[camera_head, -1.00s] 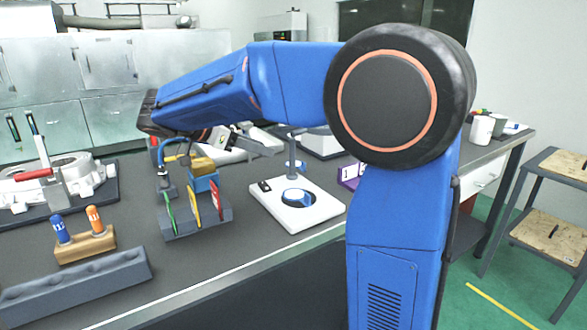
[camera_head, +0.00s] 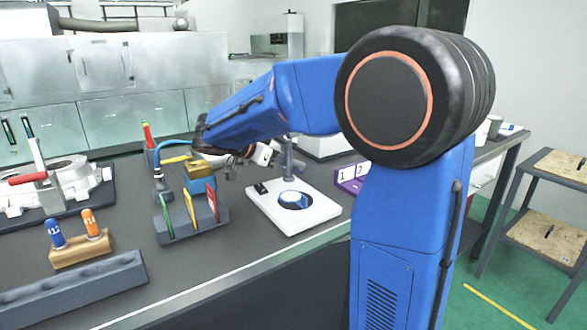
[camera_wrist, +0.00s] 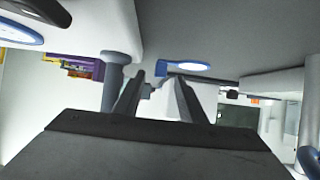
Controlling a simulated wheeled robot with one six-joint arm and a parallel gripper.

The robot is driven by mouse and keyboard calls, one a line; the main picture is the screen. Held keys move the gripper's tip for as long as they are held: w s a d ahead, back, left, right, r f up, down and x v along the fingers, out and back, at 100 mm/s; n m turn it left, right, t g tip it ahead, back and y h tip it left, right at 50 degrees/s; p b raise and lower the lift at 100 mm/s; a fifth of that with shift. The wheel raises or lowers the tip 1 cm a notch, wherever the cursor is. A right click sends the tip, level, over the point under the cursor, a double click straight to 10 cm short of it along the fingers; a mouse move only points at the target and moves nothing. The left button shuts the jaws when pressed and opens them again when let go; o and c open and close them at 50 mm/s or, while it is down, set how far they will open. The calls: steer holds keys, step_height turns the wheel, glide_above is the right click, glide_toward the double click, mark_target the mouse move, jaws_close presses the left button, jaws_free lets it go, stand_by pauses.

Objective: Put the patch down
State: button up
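No thing in view is clearly recognisable as the patch. A blue-rimmed round disc (camera_head: 294,200) lies on a white stand (camera_head: 315,213) with an upright post (camera_head: 289,155) behind it. My gripper (camera_head: 232,172) is above the bench to the left of that post, small and partly hidden by my wrist. In the wrist view my gripper (camera_wrist: 160,78) has its two dark fingers apart, with nothing clearly held between them. A pale oval with a blue edge (camera_wrist: 188,66) shows beyond the fingertips.
A grey rack (camera_head: 195,228) with green, yellow and red plates stands below my gripper. A wooden holder (camera_head: 80,250) with blue and orange pieces and a purple numbered holder (camera_head: 350,187) flank the area.

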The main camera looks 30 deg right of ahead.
steer(key=shift+x, duration=0.95)
jaws_close()
step_height(320, 180, up, 7)
steer(key=a, duration=1.8)
steer(key=shift+s, duration=0.3)
